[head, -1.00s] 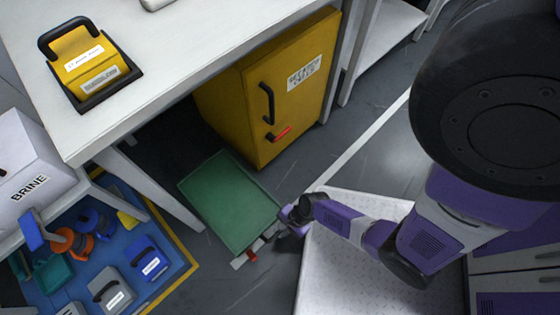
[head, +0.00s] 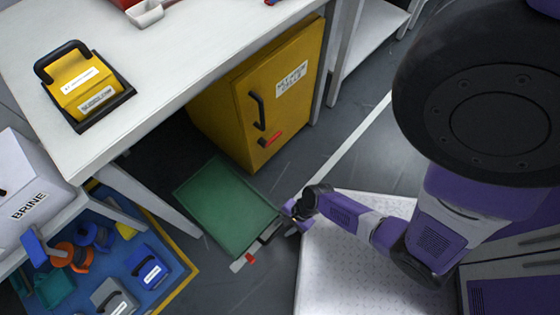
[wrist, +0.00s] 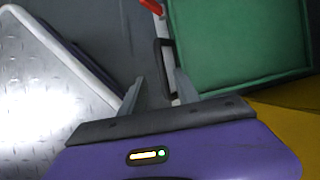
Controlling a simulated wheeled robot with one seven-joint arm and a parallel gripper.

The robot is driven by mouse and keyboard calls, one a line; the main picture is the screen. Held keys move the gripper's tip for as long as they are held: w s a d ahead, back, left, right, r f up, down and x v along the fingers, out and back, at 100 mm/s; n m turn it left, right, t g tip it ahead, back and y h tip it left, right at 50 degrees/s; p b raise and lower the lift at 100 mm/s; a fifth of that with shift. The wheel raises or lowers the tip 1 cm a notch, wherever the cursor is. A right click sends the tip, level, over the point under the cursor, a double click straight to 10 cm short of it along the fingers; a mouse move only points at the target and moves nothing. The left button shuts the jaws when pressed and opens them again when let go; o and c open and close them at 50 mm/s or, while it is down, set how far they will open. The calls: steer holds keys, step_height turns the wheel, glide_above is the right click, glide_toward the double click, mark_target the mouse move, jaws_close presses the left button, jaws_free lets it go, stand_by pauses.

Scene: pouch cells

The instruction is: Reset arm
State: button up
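My purple arm reaches down to the floor area in the head view. My gripper (head: 292,228) is low, beside the near right end of a green tray (head: 225,208). In the wrist view, the gripper (wrist: 158,92) has its two grey fingers apart, with nothing held between them. A black handle (wrist: 163,65) on the tray's end lies just beyond the fingers. The green tray (wrist: 235,45) fills the upper right of the wrist view. Whether a finger touches the handle I cannot tell.
A yellow cabinet (head: 255,105) stands behind the tray under a white table (head: 170,65). My white tread-plate base lies right of the gripper. A yellow handled case (head: 80,82) is on the table. A BRINE box (head: 28,185) and blue mat (head: 175,260) are at left.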

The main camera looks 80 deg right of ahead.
steer(key=shift+s+d+r, duration=0.15)
steer(key=shift+s+r, duration=0.1)
steer(key=shift+r, duration=0.35)
steer(key=w+d+r+n+t+h, duration=0.1)
steer(key=w+d+r+n+h, duration=0.25)
steer(key=d, duration=0.25)
steer(key=w+d+r+n+t+h, duration=0.3)
steer(key=r+n, duration=0.4)
steer(key=r, duration=0.4)
steer(key=a+r+n+t, duration=0.2)
steer(key=a+r+n, duration=0.15)
steer(key=r, duration=0.55)
steer(key=a+r+n+t, duration=0.2)
steer(key=a+r+n, duration=0.15)
steer(key=r, duration=0.45)
steer(key=a+r+n+t, duration=0.2)
steer(key=r+n, duration=0.2)
steer(key=r, duration=0.5)
steer(key=s+a+r+n+y, duration=0.3)
steer(key=s+a+r+y, duration=0.15)
steer(key=a+r, duration=0.2)
step_height(320, 180, up, 16)
steer(key=p, duration=1.5)
steer(key=shift+w+d+t+h+p, duration=0.25)
steer(key=shift+d+t+h+p, duration=0.05)
steer(key=shift+p, duration=0.05)
